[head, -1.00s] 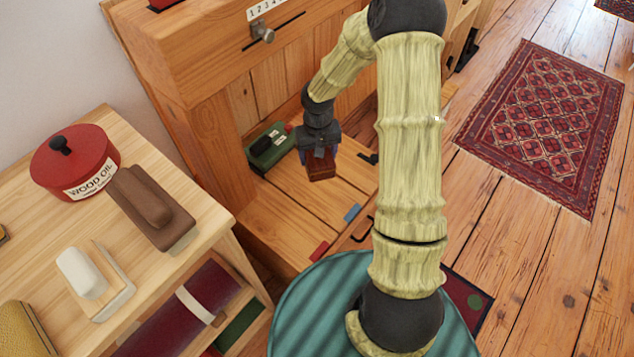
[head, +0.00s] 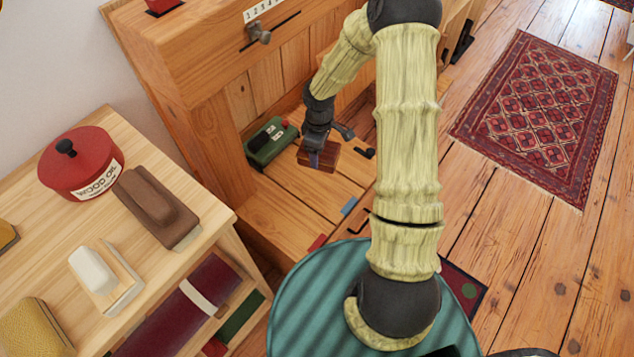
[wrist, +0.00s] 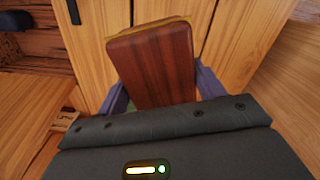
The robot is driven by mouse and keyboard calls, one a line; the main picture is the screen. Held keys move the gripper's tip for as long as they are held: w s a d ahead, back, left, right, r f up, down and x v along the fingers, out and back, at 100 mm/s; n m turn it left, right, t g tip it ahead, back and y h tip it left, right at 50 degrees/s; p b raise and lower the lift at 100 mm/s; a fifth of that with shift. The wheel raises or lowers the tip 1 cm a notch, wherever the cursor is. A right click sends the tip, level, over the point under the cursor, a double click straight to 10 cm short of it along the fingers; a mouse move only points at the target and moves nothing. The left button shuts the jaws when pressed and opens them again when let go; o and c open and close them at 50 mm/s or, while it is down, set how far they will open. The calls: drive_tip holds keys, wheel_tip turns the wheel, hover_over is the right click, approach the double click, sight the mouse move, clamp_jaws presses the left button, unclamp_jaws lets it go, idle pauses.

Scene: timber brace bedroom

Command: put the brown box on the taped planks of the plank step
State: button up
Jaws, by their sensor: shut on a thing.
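The brown box (head: 330,156) is dark reddish wood. My gripper (head: 314,158) is shut on it, above the planks of the plank step (head: 285,208). In the wrist view the brown box (wrist: 152,65) sits between the two purple fingers of my gripper (wrist: 163,92). Pale planks with dark gaps show beyond it. I cannot tell whether the box's underside touches them. A blue tape (head: 349,206) and a red tape (head: 317,242) mark plank ends at the step's front edge.
A green box (head: 270,144) stands at the back left of the step, close to my gripper. Black hooks lie right of the brown box. A side table (head: 215,215) with a red tin (head: 80,165) and brushes is at left. The front planks are bare.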

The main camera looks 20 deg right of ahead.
drive_tip(key=n, duration=0.2)
drive_tip(key=n+p, duration=0.1)
drive_tip(key=n, duration=0.4)
drive_tip(key=shift+s+d+r+n+p, duration=0.1)
drive_tip(key=shift+d+n+p, duration=0.2)
drive_tip(key=shift+d+p, duration=0.1)
drive_tip(key=n+p, duration=0.1)
drive_tip(key=n, duration=0.2)
drive_tip(key=shift+n, duration=0.3)
drive_tip(key=n, duration=0.3)
drive_tip(key=shift+s+d+f, duration=0.1)
drive_tip(key=shift+d+f, duration=0.05)
drive_tip(key=shift+f, duration=0.05)
drive_tip(key=shift+f+b, duration=0.95)
drive_tip(key=shift+f, duration=1.55)
drive_tip(key=shift+f+b, duration=1.15)
drive_tip(key=shift+f, duration=1.35)
drive_tip(key=shift+f, duration=0.15)
